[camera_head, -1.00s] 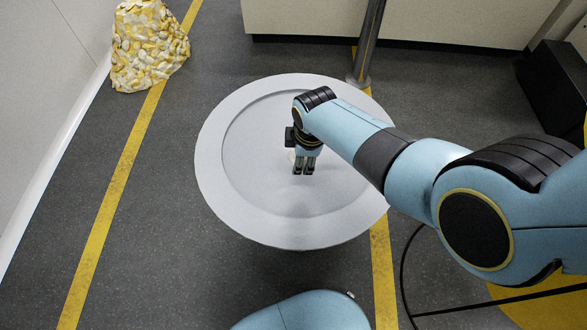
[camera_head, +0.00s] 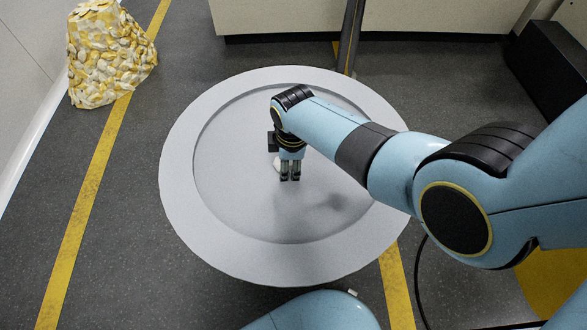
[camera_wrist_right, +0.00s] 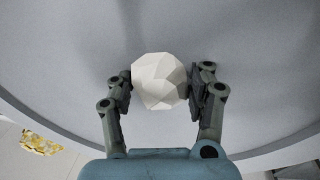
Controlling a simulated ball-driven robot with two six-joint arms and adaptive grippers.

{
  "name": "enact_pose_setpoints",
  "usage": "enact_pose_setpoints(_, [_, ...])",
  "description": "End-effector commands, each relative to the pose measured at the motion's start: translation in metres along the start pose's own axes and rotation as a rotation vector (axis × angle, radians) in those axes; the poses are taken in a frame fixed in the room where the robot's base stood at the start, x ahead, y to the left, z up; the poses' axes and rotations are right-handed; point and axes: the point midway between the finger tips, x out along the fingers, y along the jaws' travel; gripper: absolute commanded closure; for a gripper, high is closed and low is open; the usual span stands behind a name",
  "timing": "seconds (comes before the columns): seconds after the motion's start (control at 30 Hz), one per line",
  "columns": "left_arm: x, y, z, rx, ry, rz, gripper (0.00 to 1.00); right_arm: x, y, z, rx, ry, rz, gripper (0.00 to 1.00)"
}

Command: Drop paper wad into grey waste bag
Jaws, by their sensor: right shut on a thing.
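The paper wad (camera_wrist_right: 159,80) is a pale, faceted ball in the right wrist view, between the two fingers of my right gripper (camera_wrist_right: 160,88). The right gripper is shut on it. In the head view my right gripper (camera_head: 290,178) points down over the round grey table, and only a pale sliver of the wad (camera_head: 276,166) shows beside the fingers. A shadow lies on the table to the right of the gripper; I cannot tell the exact height of the wad. I see no grey waste bag in either view. My left gripper is not in view.
The round grey table (camera_head: 178,180) has a raised rim and is otherwise bare. A lumpy yellow-and-white mound (camera_head: 108,55) stands on the floor at the upper left. A dark post (camera_head: 351,40) stands behind the table. Dark floor with yellow stripes is open to the left.

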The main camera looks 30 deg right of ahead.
Motion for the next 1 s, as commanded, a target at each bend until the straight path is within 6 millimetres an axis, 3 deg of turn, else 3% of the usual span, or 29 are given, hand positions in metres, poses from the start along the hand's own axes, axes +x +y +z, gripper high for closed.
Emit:
enact_pose_setpoints(0.03, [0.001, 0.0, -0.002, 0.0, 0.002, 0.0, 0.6, -0.011, 0.014, 0.003, 0.021, -0.009, -0.012, 0.61])
enact_pose_setpoints(0.2, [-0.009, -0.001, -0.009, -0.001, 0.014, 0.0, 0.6, -0.056, 0.04, 0.013, 0.086, -0.045, -0.091, 0.61])
enact_pose_setpoints(0.4, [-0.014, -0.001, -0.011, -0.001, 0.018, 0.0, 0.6, -0.081, 0.051, 0.017, 0.118, -0.063, -0.141, 0.61])
enact_pose_setpoints(1.0, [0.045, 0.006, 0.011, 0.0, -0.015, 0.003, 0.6, -0.022, 0.041, 0.021, 0.119, -0.066, -0.147, 0.61])
